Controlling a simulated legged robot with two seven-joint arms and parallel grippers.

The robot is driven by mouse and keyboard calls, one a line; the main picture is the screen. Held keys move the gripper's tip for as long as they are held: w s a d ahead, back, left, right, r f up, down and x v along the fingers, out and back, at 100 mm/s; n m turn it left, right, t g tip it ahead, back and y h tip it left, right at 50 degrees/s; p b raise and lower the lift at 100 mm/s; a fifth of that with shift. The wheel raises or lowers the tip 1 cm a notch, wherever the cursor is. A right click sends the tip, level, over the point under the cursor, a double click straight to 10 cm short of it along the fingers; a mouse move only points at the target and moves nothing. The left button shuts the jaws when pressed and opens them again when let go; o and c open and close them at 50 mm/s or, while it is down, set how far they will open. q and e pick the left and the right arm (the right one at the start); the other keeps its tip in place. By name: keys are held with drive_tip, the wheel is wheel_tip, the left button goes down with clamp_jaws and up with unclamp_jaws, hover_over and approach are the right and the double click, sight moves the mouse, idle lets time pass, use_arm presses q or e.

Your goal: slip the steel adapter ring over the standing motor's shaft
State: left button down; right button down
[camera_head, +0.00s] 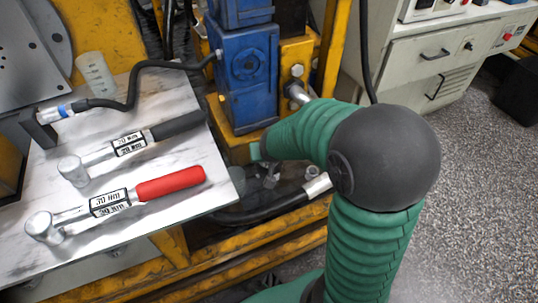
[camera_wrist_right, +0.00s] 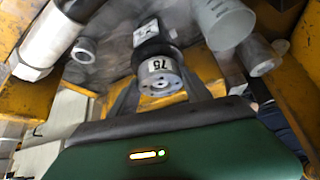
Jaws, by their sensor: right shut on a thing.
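In the right wrist view, a short round steel piece marked "75" (camera_wrist_right: 160,78), with small holes in its face, sits between the fingers of my right gripper (camera_wrist_right: 163,92). It looks like the adapter ring, and the gripper is shut on it. A black round part (camera_wrist_right: 150,50) shows right behind it; I cannot tell whether they touch. In the head view a blue motor-like unit (camera_head: 246,70) stands upright on a yellow frame. My right forearm hides the gripper and ring there, and I cannot make out the shaft. My left gripper is not in view.
A marble-topped table (camera_head: 190,160) at left holds a red-handled torque wrench (camera_head: 170,184), a black-handled one (camera_head: 178,125), a clear cup (camera_head: 95,72) and a black cable (camera_head: 132,92). Yellow beams (camera_head: 215,245) and hoses surround the work spot. A grey cabinet (camera_head: 440,60) stands at right.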

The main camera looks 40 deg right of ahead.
drive_tip(key=shift+f, duration=0.25)
unclamp_jaws()
idle(0.5)
wheel_tip(320, 180, up, 8)
drive_tip(key=p, duration=0.7)
drive_tip(key=shift+r, duration=0.1)
